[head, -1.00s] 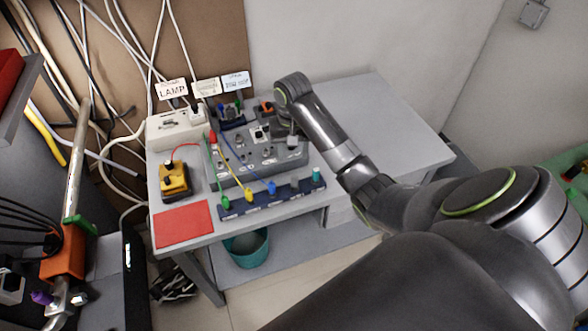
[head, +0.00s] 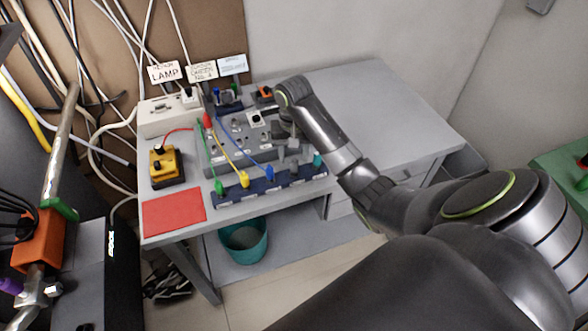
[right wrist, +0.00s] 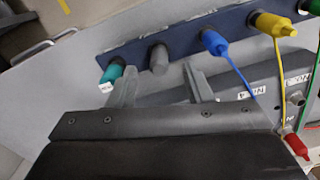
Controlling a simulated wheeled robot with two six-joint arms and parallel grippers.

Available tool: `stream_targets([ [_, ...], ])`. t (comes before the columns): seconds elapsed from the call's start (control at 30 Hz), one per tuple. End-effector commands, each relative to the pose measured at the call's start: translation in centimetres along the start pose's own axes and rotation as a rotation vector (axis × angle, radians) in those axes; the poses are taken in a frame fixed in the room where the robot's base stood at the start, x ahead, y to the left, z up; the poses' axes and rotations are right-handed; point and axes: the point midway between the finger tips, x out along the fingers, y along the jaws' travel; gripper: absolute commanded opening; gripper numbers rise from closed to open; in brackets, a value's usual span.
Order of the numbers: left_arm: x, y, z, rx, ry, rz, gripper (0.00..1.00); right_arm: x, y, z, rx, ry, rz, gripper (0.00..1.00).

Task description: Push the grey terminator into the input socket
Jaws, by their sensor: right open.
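The grey terminator (right wrist: 158,60) stands in the dark blue rack (right wrist: 135,52), between a teal plug (right wrist: 112,72) and a blue plug (right wrist: 214,42). My right gripper (right wrist: 160,88) is open, with one finger towards each side of the terminator and no clear grip on it. In the head view my right gripper (head: 286,152) hangs over the back edge of the rack (head: 240,196) and partly hides the terminator. The grey instrument box (head: 226,162) stands behind the rack; I cannot tell which of its sockets is the input. My left gripper is not in view.
Yellow (head: 244,180) and green (head: 219,187) plugs with leads stand in the rack, and a red plug (head: 207,120) is on the box. A yellow device (head: 166,164) and red mat (head: 174,211) lie at left. The table's right side (head: 375,95) is clear.

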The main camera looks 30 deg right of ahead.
Motion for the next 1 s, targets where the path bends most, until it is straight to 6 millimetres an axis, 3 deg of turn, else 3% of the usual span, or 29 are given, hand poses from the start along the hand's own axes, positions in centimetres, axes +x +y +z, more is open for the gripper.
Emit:
stream_targets([
  [0.07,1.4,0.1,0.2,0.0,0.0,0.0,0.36,1.4,0.1,0.0,0.0,0.0,0.0,0.46],
  [0.2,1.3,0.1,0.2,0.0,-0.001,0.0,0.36,2.9,0.1,0.1,0.001,-0.003,0.0,0.46],
  [0.47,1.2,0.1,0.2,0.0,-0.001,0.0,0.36,3.2,0.1,0.1,-0.001,0.0,0.001,0.46],
  [0.8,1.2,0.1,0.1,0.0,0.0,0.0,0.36,3.2,0.1,0.0,-0.001,0.0,0.0,0.01],
  [1.0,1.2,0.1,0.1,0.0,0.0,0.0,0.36,3.1,0.1,0.0,-0.001,0.001,0.0,0.0],
])
